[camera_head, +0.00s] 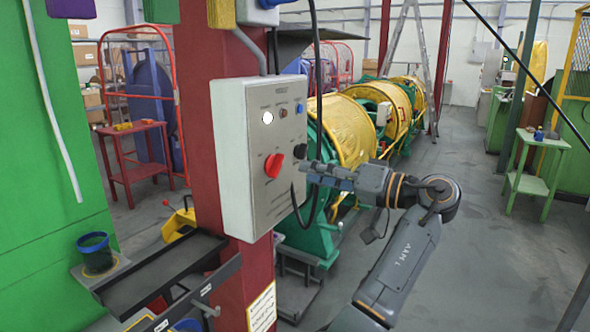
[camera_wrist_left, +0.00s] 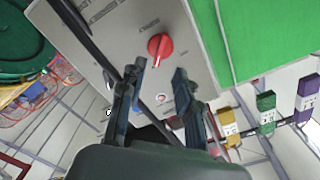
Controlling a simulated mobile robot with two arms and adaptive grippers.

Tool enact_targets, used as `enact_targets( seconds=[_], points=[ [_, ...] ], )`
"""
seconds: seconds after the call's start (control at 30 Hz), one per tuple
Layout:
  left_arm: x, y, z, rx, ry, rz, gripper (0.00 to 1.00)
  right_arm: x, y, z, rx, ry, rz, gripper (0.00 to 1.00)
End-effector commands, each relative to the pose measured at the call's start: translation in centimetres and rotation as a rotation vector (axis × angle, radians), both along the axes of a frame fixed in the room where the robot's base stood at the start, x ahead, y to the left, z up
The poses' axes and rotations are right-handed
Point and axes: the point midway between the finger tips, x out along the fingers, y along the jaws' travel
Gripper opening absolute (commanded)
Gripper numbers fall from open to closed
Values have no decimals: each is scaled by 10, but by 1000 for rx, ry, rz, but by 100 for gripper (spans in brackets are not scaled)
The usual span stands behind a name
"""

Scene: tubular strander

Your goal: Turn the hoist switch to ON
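A grey control box (camera_head: 250,155) is fixed to the red column. Its front has a red rotary knob (camera_head: 274,165), a black knob (camera_head: 300,151) at its right edge and small lamps above; the lettering is too small to read, so I cannot tell which knob is the hoist switch. My left gripper (camera_head: 313,172) is close to the box's right side, just below the black knob. In the left wrist view its fingers (camera_wrist_left: 158,76) are apart with nothing gripped, and the red knob (camera_wrist_left: 159,46) shows beyond the tips. My right gripper is not in view.
A black cable (camera_head: 317,100) hangs in front of the box's right side, close to my left gripper. A black tray (camera_head: 160,275) juts out below left of the box. The yellow-guarded strander (camera_head: 350,130) stands behind. Open floor lies to the right.

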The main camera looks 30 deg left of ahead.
Motion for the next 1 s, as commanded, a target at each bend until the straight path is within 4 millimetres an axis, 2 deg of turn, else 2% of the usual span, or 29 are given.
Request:
enact_targets(
  seconds=[0.1, 0.3, 0.87, 0.97, 1.0],
  points=[
    [0, -24, 1, 1, 1, -2, 33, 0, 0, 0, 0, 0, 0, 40],
    [0, -45, 0, 1, 1, 1, 33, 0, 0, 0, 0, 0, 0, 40],
    [1, -48, -2, 0, 5, -1, 33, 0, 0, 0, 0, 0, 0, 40],
    [11, -46, -19, 1, 49, -32, 33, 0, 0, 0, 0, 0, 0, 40],
    [19, -43, -33, -1, 83, -58, 33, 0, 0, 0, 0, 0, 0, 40]
  ],
)
